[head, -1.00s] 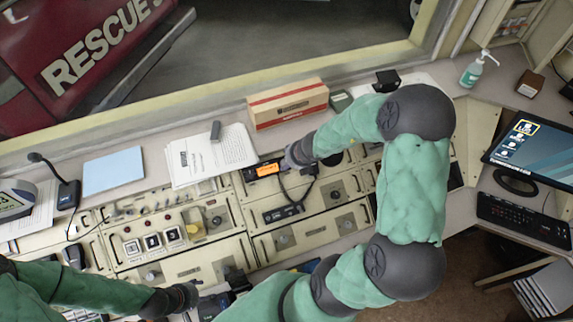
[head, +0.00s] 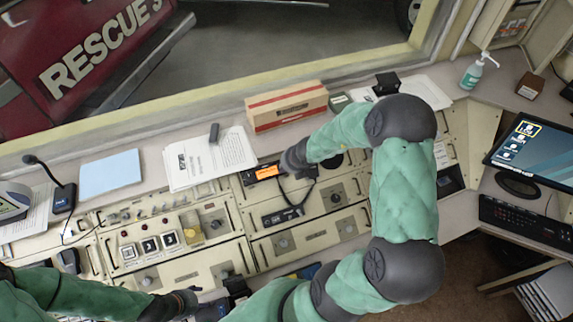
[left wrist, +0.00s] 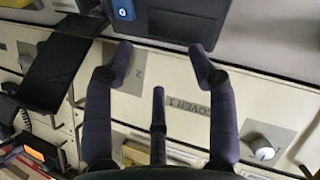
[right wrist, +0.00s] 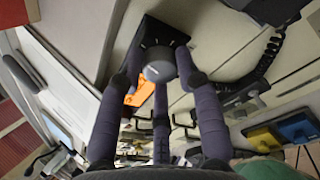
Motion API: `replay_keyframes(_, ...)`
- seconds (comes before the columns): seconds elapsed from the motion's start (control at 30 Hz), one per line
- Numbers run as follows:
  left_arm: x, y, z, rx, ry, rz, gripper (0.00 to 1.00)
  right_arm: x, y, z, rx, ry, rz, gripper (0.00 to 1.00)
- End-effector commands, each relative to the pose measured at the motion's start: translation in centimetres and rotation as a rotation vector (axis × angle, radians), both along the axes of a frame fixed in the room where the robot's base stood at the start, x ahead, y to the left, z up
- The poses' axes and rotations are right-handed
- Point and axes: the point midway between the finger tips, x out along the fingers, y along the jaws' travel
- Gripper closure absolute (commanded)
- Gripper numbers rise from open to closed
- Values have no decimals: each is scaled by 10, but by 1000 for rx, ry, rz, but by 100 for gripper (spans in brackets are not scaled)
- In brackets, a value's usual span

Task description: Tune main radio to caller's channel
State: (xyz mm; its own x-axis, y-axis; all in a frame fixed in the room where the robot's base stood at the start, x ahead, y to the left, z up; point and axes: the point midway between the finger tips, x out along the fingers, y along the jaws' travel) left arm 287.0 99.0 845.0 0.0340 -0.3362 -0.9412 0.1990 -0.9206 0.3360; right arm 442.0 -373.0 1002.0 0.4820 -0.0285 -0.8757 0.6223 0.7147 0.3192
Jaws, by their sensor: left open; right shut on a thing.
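The main radio (head: 266,172) is a black unit with a lit orange display, set in the console; its digits are too small to read. My right gripper (head: 288,163) is at the radio's right end. In the right wrist view my right gripper (right wrist: 157,80) is shut on the radio's round grey knob (right wrist: 158,65), and the orange display (right wrist: 139,94) is partly hidden behind a finger. My left gripper (head: 190,298) is open and empty over the console's front edge. In the left wrist view the open left fingers (left wrist: 160,62) are spread above cream panels.
A desk microphone (head: 60,190) stands at the left. A monitor (head: 530,153) and keyboard (head: 525,220) are at the right.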

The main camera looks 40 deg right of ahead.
Motion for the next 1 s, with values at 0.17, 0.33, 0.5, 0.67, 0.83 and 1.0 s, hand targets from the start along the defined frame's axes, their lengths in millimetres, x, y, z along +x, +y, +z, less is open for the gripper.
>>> replay_keyframes(0.17, 0, 0, 0, 0, 0, 0, 42, 0, -1, 0, -2, 0, 0, 98)
replay_keyframes(0.33, 0, 0, 0, 0, 0, 0, 42, 0, -1, 1, -4, 1, 3, 98)
replay_keyframes(0.5, 0, 0, 0, 0, 0, 0, 42, 0, -1, 1, -8, 2, 9, 98)
replay_keyframes(0.67, 0, 0, 1, 0, 0, 0, 42, 0, -1, 1, -16, 4, 21, 98)
replay_keyframes(0.83, 0, 0, 2, 0, 0, 0, 42, 1, -1, 1, -38, 10, 57, 98)
replay_keyframes(1.0, 0, 0, 5, 0, 0, 0, 42, 1, -1, 2, -87, 26, 136, 98)
